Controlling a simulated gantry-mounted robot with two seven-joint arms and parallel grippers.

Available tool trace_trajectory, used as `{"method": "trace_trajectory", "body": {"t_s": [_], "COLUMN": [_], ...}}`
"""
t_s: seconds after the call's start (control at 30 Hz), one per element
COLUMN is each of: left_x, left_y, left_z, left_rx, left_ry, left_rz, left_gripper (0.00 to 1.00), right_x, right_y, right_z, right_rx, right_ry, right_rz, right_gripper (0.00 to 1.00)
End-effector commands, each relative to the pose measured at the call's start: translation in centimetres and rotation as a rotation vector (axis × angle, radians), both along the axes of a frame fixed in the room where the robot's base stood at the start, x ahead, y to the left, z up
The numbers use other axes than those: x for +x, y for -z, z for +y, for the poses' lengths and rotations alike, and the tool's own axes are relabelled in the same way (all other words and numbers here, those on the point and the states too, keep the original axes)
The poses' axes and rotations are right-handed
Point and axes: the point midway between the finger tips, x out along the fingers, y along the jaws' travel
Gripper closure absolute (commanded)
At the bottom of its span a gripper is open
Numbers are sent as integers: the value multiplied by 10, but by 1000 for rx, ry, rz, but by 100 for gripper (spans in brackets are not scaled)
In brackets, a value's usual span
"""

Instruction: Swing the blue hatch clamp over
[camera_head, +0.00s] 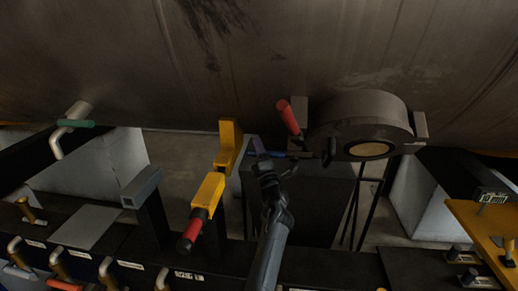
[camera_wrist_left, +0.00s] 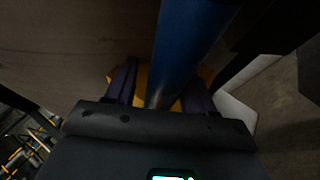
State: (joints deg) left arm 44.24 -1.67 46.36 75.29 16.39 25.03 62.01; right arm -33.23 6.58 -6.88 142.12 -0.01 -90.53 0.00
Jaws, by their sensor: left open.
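The blue hatch clamp handle (camera_head: 292,155) shows as a short blue bar left of the round dark hatch (camera_head: 365,118). My left gripper (camera_head: 260,148) is at the left end of this bar, with its purple fingers open. In the left wrist view the blue bar (camera_wrist_left: 186,45) looms large and runs down between the two spread fingers (camera_wrist_left: 160,92). I cannot tell whether either finger touches it. The bar's far end is hidden behind the gripper. My right gripper is not in view.
A red handle (camera_head: 289,117) stands just above the blue bar. A yellow bracket (camera_head: 230,140) and a yellow lever with a red grip (camera_head: 192,230) are close on the left. The large metal tank (camera_head: 260,60) fills the top. Several valve handles line the lower left.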

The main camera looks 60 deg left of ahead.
Motion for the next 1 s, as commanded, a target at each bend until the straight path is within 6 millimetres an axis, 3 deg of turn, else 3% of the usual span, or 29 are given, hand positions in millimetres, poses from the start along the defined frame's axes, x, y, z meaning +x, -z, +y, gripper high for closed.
{"method": "trace_trajectory", "body": {"t_s": [0.23, 0.57, 1.0], "left_x": [0, 0, 9], "left_y": [0, 0, 6], "left_z": [0, 0, -5], "left_rx": [0, 0, -15], "left_ry": [0, 0, 29], "left_rz": [0, 0, -19], "left_gripper": [48, 98, 100], "right_x": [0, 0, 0], "right_y": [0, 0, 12], "right_z": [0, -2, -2], "right_rx": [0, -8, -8], "right_ry": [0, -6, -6], "right_rz": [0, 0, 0], "right_gripper": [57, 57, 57]}}
